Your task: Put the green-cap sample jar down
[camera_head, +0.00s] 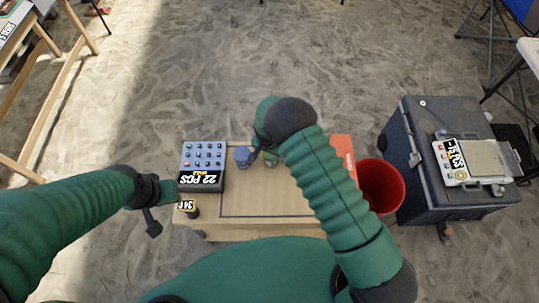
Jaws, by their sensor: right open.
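My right gripper (259,152) is over the wooden table (285,205), partly hidden by my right arm. It is open. A small green-topped thing (271,160), likely the green-cap sample jar, shows just beside its fingers on the table. It is mostly covered by my arm and gripper, so I cannot tell whether they touch. A blue-capped jar (243,156) stands just left of it. My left gripper (152,222) hangs at the table's left edge; its finger opening is not clear.
A grey case with rows of small knobs (203,155) and a dark labelled item (188,208) are on the table's left. An orange-red box (344,150) is at the right end, beside a red bucket (384,190). A dark cooler (420,130) carries a labelled device (462,165).

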